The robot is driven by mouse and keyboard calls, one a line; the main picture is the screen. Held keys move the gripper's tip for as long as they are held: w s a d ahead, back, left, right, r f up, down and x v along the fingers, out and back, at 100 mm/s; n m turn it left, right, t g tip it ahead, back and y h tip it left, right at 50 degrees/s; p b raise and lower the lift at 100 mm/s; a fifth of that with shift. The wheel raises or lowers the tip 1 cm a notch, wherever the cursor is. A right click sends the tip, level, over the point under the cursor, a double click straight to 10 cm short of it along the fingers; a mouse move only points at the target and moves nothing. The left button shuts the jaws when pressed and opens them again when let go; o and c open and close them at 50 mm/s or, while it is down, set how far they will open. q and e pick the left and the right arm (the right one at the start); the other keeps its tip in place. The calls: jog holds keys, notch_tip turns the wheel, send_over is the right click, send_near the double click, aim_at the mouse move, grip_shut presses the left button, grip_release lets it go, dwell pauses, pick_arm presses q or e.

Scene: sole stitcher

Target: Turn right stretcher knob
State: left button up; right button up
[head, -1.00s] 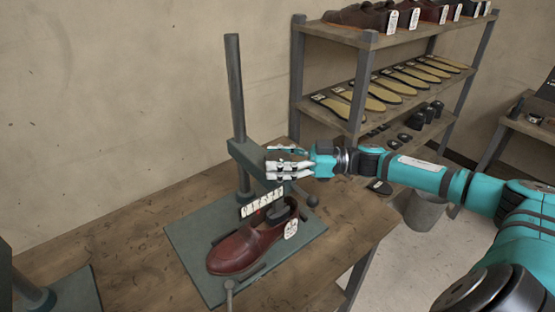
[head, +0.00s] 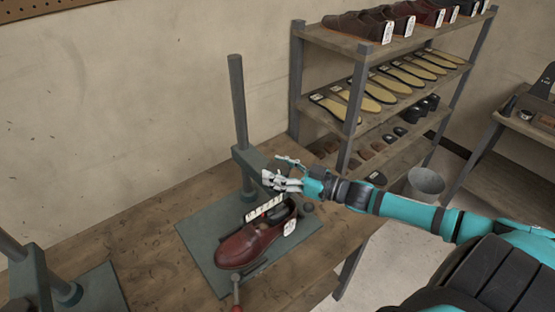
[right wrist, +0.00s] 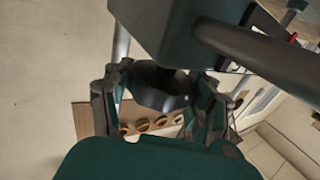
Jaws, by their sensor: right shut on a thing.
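The right stretcher is a grey-green stand with a tall post (head: 238,100), an arm and a flat base plate (head: 205,232). My right gripper (head: 276,181) is at the front end of the stretcher's arm and hides the knob in the head view. In the right wrist view, a dark rounded knob (right wrist: 160,92) sits between the two fingers, under the grey-green block (right wrist: 195,35). The gripper is shut on this knob. My left gripper is not in view.
A second stretcher (head: 38,278) stands at the left edge. A shelf rack (head: 345,115) with shoes and soles stands behind, a bucket (head: 426,183) on the floor at right. The wooden table (head: 150,210) is clear between the stretchers.

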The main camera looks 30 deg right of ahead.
jog(key=shift+r, duration=0.1)
jog(key=o, duration=1.2)
jog(key=shift+v, duration=6)
